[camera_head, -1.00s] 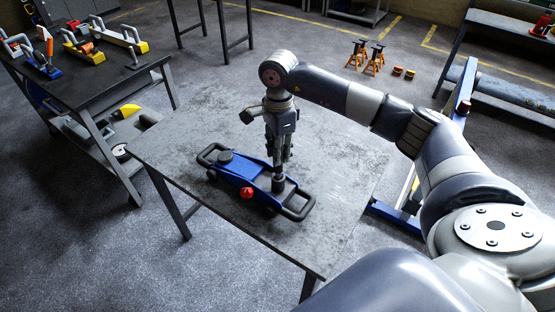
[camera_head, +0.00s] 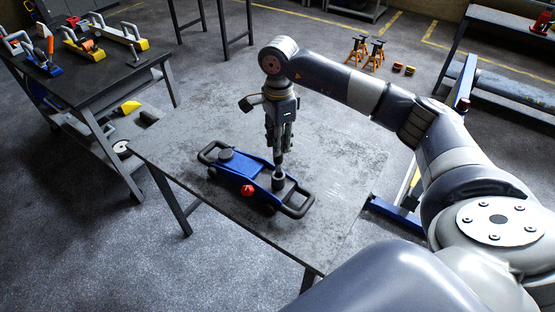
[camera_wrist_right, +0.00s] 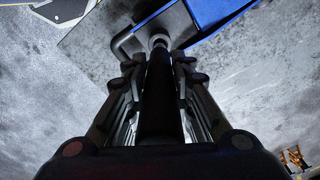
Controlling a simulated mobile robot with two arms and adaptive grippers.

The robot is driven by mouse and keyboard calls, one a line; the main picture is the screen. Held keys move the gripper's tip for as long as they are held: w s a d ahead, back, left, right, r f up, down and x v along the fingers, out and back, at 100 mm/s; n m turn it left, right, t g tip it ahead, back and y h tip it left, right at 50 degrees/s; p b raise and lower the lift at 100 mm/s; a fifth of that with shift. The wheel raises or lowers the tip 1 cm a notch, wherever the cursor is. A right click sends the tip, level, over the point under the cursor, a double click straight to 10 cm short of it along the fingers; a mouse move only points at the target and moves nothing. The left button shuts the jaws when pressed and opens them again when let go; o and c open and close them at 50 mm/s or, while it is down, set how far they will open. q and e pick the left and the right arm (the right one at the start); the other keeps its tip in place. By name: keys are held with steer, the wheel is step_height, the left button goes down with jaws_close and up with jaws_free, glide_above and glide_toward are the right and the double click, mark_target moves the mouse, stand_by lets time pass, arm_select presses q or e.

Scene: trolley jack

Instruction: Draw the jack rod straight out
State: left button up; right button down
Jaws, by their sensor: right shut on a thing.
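The blue trolley jack (camera_head: 236,171) lies on the grey metal table, with dark loop handles at its ends and a red knob on its near side. My right gripper (camera_head: 279,149) points down above the jack's right part. It is shut on the dark jack rod (camera_head: 279,161), which stands about upright over the round socket (camera_head: 278,181). In the wrist view the rod (camera_wrist_right: 160,98) runs between my fingers toward the light socket ring (camera_wrist_right: 158,41). I cannot tell whether the rod's lower tip is still inside the socket. My left gripper is out of view.
The table top (camera_head: 335,170) is bare around the jack. A dark workbench (camera_head: 95,72) with several coloured tools stands at the left. Orange jack stands (camera_head: 375,55) are on the floor behind. A blue frame (camera_head: 400,215) stands by the table's right side.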

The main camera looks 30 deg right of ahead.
step_height(320, 180, up, 5)
steer(key=p, duration=0.2)
steer(key=shift+p, duration=0.35)
stand_by(0.4)
